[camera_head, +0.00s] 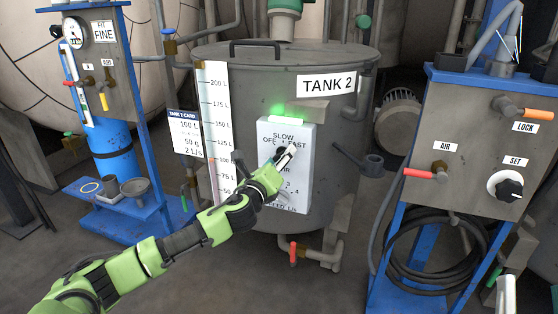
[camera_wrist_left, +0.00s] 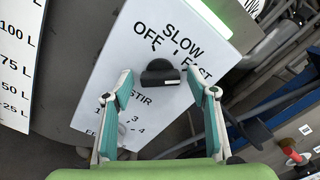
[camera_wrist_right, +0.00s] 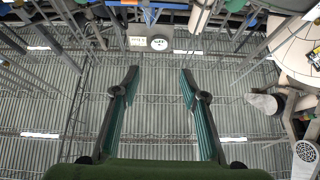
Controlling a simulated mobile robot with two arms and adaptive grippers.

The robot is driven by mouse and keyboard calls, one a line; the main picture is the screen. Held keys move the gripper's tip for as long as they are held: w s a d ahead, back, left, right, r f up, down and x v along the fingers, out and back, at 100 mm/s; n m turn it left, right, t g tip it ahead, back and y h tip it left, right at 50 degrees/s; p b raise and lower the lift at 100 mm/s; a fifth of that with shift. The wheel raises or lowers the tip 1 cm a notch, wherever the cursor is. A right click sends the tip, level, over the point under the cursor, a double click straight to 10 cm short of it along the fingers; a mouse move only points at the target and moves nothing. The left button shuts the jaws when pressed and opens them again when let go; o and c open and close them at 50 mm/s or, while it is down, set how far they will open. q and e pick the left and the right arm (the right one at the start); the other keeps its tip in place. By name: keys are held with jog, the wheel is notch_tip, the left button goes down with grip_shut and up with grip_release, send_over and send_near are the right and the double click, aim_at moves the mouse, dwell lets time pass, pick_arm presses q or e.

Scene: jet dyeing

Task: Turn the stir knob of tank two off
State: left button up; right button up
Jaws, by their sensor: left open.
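Tank 2 (camera_head: 255,75) stands in the middle of the head view with a pale control panel (camera_head: 302,185) on its front. In the left wrist view the panel's black stir knob (camera_wrist_left: 160,76) sits below the words OFF, SLOW and FAST, with STIR printed under it. I cannot tell surely which word it points to. My left gripper (camera_head: 286,156) is at the panel and hides most of the knob in the head view. In the left wrist view its open fingers (camera_wrist_left: 164,84) stand apart on either side of the knob. My right gripper (camera_wrist_right: 159,82) is open and empty.
A green lamp (camera_head: 286,121) glows above the panel. A litre scale (camera_head: 214,130) and a tank card (camera_head: 185,135) are to its left. Blue-framed stations stand left (camera_head: 108,90) and right (camera_head: 470,150). A pipe with a red handle (camera_head: 293,253) is below the tank.

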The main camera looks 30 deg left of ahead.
pick_arm(q)
jog(key=c, duration=1.1)
